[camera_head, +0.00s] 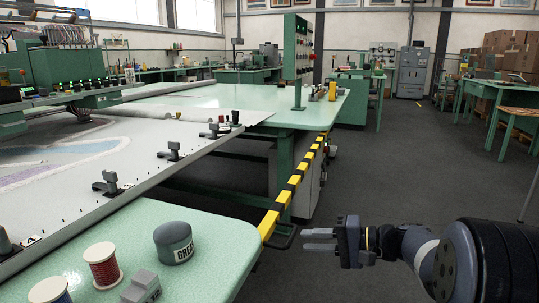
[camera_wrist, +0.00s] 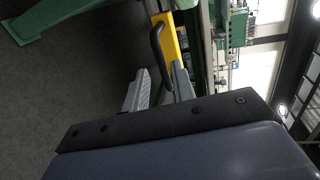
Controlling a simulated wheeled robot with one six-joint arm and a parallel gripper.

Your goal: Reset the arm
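My gripper (camera_head: 319,239) is at the lower right of the head view, at the end of my dark arm, pointing left. It is over the floor aisle, to the right of the green table corner, and touches nothing that I can see. In the wrist view my gripper (camera_wrist: 158,88) shows two grey fingers with a gap between them. Nothing is held between them.
A yellow-and-black striped rail (camera_head: 285,198) runs along the table edge left of my gripper. The floor (camera_head: 400,160) is open.

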